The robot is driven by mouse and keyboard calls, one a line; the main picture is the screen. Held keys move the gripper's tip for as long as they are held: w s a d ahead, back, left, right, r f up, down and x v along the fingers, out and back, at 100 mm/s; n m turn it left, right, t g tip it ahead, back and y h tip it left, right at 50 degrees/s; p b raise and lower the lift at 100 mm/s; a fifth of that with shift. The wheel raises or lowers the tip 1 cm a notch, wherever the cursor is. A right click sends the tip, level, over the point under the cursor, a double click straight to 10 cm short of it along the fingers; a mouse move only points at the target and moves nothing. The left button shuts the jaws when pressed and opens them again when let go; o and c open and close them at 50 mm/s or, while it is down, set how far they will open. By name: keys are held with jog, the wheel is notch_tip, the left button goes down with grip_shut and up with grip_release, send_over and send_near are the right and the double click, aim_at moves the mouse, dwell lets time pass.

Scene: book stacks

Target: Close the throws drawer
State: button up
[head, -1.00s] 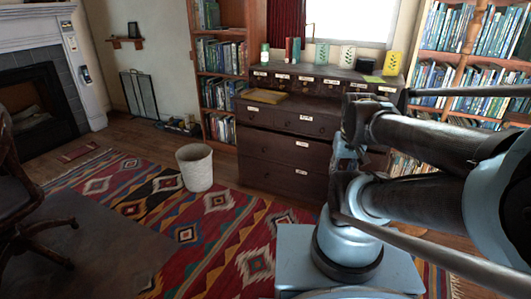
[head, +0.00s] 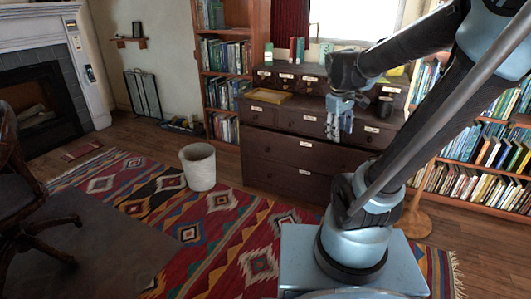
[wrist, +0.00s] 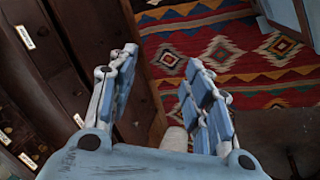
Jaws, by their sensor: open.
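The dark wooden chest of drawers (head: 262,175) stands against the back wall, with white labels too small to read. Its wide upper drawer (head: 275,148) seems to stand out a little from the body, with a dark line above it; I cannot tell which label says throws. The wide lower drawer (head: 270,176) looks flush. My gripper (head: 338,130) is open and empty, fingers down, in front of the right half of the chest. In the wrist view my gripper (wrist: 160,90) has its fingers apart, with the labelled drawer fronts (wrist: 50,60) at the left.
Bookshelves (head: 222,75) flank the chest. A dark chair (head: 20,190) is at the far left. The rug before the chest is clear.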

jog(key=w+a+n+h, duration=0.1)
jog(key=w+a+n, duration=0.2)
jog(key=w, duration=0.5)
jog(key=w+a+n, duration=0.3)
jog(key=w, duration=0.4)
jog(key=n+t+h, duration=0.3)
jog(key=n+t, duration=0.2)
jog(key=n, duration=1.4)
send_over(266, 150)
jog(key=s+a, duration=0.8)
jog(key=s, duration=0.3)
notch_tip(266, 150, down, 29)
jog(key=x, duration=1.7)
jog(key=shift+w+f, duration=0.25)
